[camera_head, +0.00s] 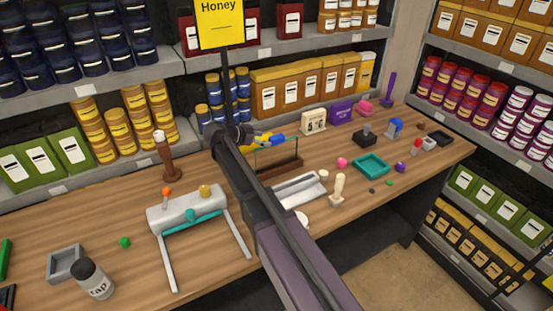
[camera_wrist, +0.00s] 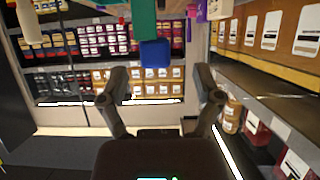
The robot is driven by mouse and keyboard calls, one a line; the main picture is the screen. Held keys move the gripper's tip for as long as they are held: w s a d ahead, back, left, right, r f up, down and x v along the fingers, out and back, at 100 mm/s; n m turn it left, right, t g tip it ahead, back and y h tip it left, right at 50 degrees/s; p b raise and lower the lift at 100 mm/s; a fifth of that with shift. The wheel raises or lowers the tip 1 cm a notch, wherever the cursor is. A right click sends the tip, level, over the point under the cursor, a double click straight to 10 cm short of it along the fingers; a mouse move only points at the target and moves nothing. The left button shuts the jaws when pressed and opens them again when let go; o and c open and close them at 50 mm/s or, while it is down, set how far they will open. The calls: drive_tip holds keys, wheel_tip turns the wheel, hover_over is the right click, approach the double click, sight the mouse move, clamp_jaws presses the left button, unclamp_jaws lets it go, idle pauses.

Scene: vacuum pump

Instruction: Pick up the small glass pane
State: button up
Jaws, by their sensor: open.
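What looks like the small glass pane (camera_head: 280,153) is clear with teal edges and stands upright in a brown wooden base on the table, in the head view. My arm crosses in front of its left side. My gripper (camera_wrist: 161,82) is open, with nothing between its fingers in the wrist view. In the head view the dark end of my arm is just left of the pane; the fingers are hard to make out there. I cannot pick out the pane in the wrist view.
Blue and yellow pieces (camera_head: 268,138) show beside the pane. A white tray (camera_head: 299,190), a cream handled tool (camera_head: 338,190) and a teal tray (camera_head: 371,165) lie to the right. A grey stand (camera_head: 190,212) is at the left. Stocked shelves rise behind.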

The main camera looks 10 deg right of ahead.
sight(277, 141)
drive_tip(key=shift+w+d+f, duration=0.1)
drive_tip(key=shift+d, duration=0.2)
drive_tip(key=shift+s+b+x, duration=0.1)
drive_tip(key=shift+b+x, duration=0.45)
drive_tip(key=shift+x, duration=0.75)
drive_tip(key=shift+s+b+x, duration=0.15)
drive_tip(key=shift+b+x, duration=0.4)
drive_tip(key=shift+x, duration=0.8)
drive_tip(key=shift+d, duration=0.1)
drive_tip(key=shift+c, duration=0.2)
clamp_jaws()
